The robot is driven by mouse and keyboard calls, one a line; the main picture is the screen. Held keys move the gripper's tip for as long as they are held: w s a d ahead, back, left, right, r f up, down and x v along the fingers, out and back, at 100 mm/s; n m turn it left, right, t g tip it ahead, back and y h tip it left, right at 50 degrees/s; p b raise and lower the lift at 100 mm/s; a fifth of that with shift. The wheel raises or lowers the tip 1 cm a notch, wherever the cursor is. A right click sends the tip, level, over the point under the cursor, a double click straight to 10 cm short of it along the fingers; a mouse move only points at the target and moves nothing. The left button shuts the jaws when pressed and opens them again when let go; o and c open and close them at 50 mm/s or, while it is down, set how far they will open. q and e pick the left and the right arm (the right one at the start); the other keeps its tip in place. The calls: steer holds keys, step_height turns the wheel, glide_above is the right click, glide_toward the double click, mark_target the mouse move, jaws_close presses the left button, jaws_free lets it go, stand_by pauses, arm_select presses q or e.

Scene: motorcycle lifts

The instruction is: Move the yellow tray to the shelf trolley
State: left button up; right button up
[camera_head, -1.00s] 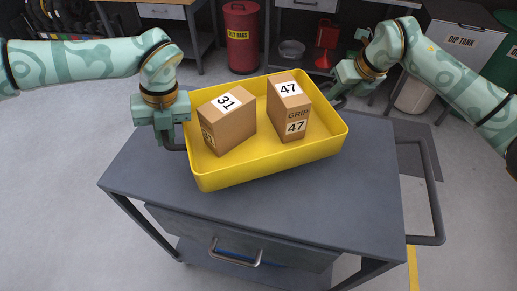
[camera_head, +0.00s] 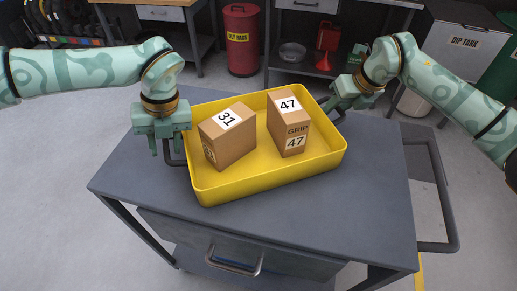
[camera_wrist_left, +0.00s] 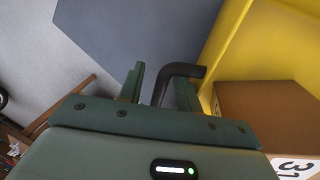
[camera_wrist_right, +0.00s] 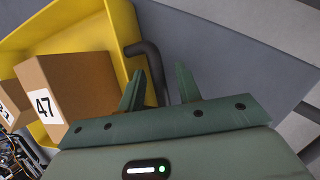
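The yellow tray (camera_head: 270,178) sits level on the grey trolley (camera_head: 335,222), with two cardboard boxes in it, marked 31 (camera_head: 229,146) and 47 (camera_head: 289,125). My left gripper (camera_head: 160,148) is at the tray's left end. Its fingers are apart, with the dark handle (camera_wrist_left: 178,70) between them and not clamped. My right gripper (camera_head: 337,112) is at the tray's right end, partly hidden in the head view. In the right wrist view its fingers (camera_wrist_right: 160,85) are spread, with the other dark handle (camera_wrist_right: 148,60) between them, close to the left finger.
The trolley has a front drawer (camera_head: 235,255), a lower shelf and a push handle (camera_head: 447,210) on the right. Its top is clear in front of the tray. Behind stand a red rag bin (camera_head: 241,40), a dark workbench (camera_head: 300,68) and a dip tank (camera_head: 460,45).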

steer(key=shift+s+r, duration=0.1)
steer(key=shift+r, duration=0.05)
arm_select(q)
steer(key=s+v, duration=0.1)
steer(key=v, duration=0.9)
steer(key=shift+w+r, duration=0.4)
steer(key=shift+w, duration=0.05)
arm_select(e)
steer(key=v, duration=1.1)
steer(key=shift+d+r, duration=0.2)
steer(key=shift+r, duration=0.15)
